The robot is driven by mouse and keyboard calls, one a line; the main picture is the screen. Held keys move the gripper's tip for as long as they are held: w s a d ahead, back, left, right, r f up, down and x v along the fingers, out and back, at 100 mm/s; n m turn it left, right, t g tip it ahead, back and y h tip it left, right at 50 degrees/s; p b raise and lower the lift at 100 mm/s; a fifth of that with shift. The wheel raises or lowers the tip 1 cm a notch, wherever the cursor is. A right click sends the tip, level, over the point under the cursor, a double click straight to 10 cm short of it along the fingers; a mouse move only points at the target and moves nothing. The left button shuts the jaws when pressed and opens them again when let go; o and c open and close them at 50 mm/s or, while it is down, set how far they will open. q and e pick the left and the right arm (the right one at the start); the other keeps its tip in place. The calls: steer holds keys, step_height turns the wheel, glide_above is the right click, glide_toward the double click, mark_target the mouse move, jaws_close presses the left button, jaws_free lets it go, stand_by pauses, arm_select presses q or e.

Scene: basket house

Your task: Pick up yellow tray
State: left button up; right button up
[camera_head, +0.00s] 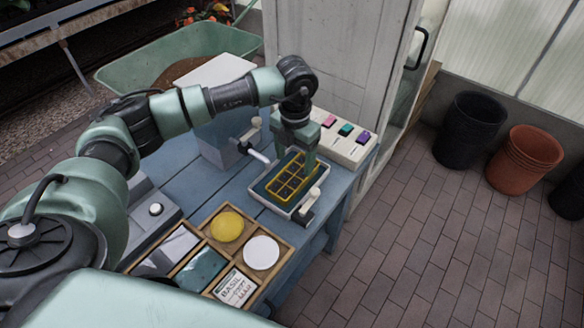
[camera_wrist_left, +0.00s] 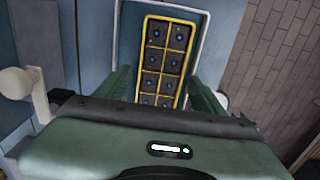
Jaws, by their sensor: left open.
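The yellow tray (camera_head: 275,192) is a narrow rectangular frame split into several dark cells. It lies inside a white-rimmed basin (camera_head: 264,203) with a dark floor, on the blue table. My left gripper (camera_head: 308,165) points down over the far right end of the tray. In the left wrist view the yellow tray (camera_wrist_left: 190,62) shows between the two green fingers of my left gripper (camera_wrist_left: 163,90), with a gap on each side. The gripper is open and holds nothing. The gripper body hides the tray's near end in that view. My right gripper is not in view.
A white panel with pink, green and purple pieces (camera_head: 346,130) stands just behind the basin. A wooden sectioned box (camera_head: 207,237) with yellow and white discs lies at the front. White knobbed handles (camera_head: 308,201) sit at the basin's side.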

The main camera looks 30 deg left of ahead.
mark_target(294, 174)
arm_select(q)
steer(key=shift+s+d+f+p, duration=0.25)
steer(key=shift+s+f+p, duration=0.15)
steer(key=shift+f, duration=0.35)
steer(key=shift+s+f+p, duration=0.1)
steer(key=shift+f+p, duration=0.25)
steer(key=shift+f, duration=0.35)
step_height(294, 174, down, 3)
steer(key=shift+a+r, duration=0.15)
steer(key=shift+r, duration=0.05)
steer(key=shift+w+f, duration=0.2)
steer(key=shift+f, duration=0.2)
steer(key=c, duration=1.1)
steer(key=shift+c, duration=0.8)
steer(key=shift+r, duration=0.15)
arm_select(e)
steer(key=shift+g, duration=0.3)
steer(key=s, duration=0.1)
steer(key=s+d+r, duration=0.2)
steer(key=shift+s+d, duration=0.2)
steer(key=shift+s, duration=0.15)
